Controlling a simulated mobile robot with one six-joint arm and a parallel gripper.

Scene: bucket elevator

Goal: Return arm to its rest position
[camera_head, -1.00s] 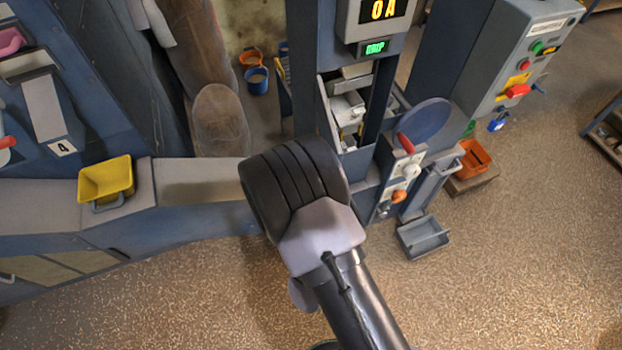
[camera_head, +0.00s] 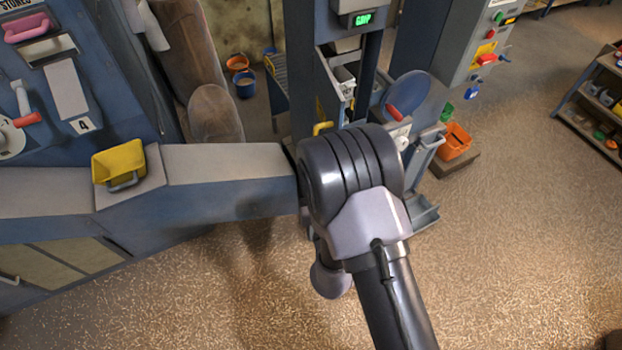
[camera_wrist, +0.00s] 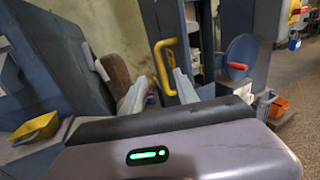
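My arm shows in the head view as a thick black ribbed joint with a grey cover, in front of the bucket elevator (camera_head: 300,60). The joint hides the gripper there. In the wrist view my gripper (camera_wrist: 157,88) shows two pale grey fingers spread apart with nothing clearly held between them. A yellow bar handle (camera_wrist: 161,62) stands beyond the fingers, seen beside the right one. A yellow handle also shows just above my arm joint in the head view (camera_head: 322,128).
A yellow bucket (camera_head: 119,163) sits on the ledge of the blue machine at left. A round blue plate with a red handle (camera_head: 396,112) and an orange bin (camera_head: 455,141) are right of the arm. A shelf (camera_head: 596,108) stands far right. The floor in front is clear.

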